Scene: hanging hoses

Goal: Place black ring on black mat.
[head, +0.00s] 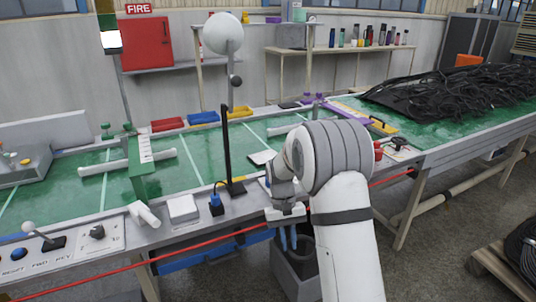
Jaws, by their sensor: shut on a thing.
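My gripper (288,240) points down at the table's front edge, above a grey bin, with its narrow bluish fingers close together. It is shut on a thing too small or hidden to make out. I cannot pick out a black ring. A black sheet-like area (390,101) shows at the left edge of the hose heap on the right part of the green table; I cannot tell whether it is the black mat.
Black hoses (455,88) lie heaped on the table at right. A black post (227,150) stands left of my arm. A grey bin (305,268) is below the front edge. A red cord (150,262) runs along the front. Another hose coil (525,245) lies on a pallet.

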